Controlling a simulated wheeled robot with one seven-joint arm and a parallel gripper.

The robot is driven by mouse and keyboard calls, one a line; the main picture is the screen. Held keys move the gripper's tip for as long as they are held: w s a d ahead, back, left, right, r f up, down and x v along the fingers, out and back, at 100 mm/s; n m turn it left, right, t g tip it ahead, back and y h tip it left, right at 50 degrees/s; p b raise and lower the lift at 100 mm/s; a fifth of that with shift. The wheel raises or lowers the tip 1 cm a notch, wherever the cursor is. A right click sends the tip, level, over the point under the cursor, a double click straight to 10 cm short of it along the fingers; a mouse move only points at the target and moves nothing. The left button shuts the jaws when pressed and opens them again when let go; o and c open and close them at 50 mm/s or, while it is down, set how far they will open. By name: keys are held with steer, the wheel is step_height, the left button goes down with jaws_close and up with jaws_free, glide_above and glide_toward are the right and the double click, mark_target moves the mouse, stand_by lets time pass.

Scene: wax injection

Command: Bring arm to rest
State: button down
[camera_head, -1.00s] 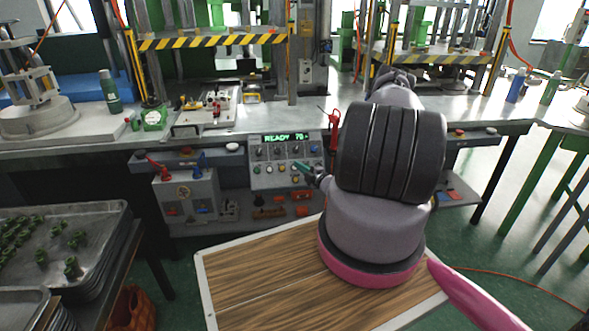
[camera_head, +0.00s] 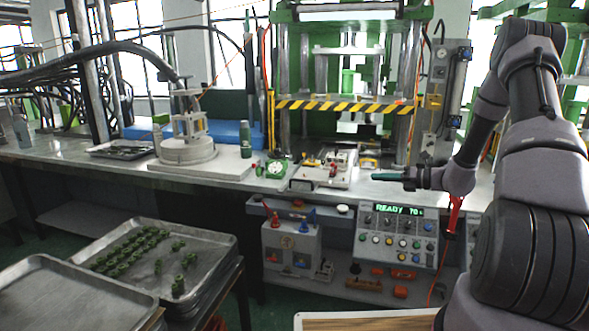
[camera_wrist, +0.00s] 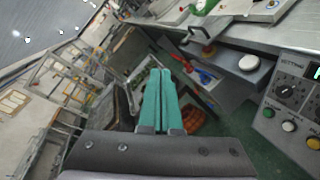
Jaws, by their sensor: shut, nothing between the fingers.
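My arm rises on the right side of the head view and bends down to my gripper (camera_head: 374,177), which points left in front of the workbench. In the wrist view my gripper (camera_wrist: 160,75) shows its two teal fingers side by side, shut and empty. It touches nothing that I can see. The control panel (camera_head: 398,232), with a lit green display, is below it in the head view, and its edge also shows at the right of the wrist view (camera_wrist: 292,115).
The workbench (camera_head: 85,152) runs across the view, with a press (camera_head: 345,104) behind my gripper. A round white fixture (camera_head: 187,150) stands left on it. A tray (camera_head: 222,250) with several green parts is at lower left, beside an empty tray (camera_head: 70,295). A red tool (camera_head: 453,215) hangs near my arm.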

steer(key=s+a+r+n+g+h, duration=0.2)
steer(key=s+a+r+n+g, duration=0.15)
steer(key=s+r+n, duration=0.4)
steer(key=s+a+r+n+g+h, duration=0.25)
steer(key=s+a+r+n, duration=0.25)
steer(key=s+r+n, duration=0.25)
steer(key=s+d+r+n+t+h, duration=0.2)
steer(key=s+r+n, duration=0.4)
steer(key=s, duration=0.3)
steer(key=s+d+r+n+t+h, duration=0.3)
steer(key=s+r+n+h, duration=0.2)
steer(key=s+n, duration=0.3)
steer(key=shift+s+r+n, duration=0.3)
steer(key=shift+s+r, duration=0.4)
steer(key=shift+s, duration=0.25)
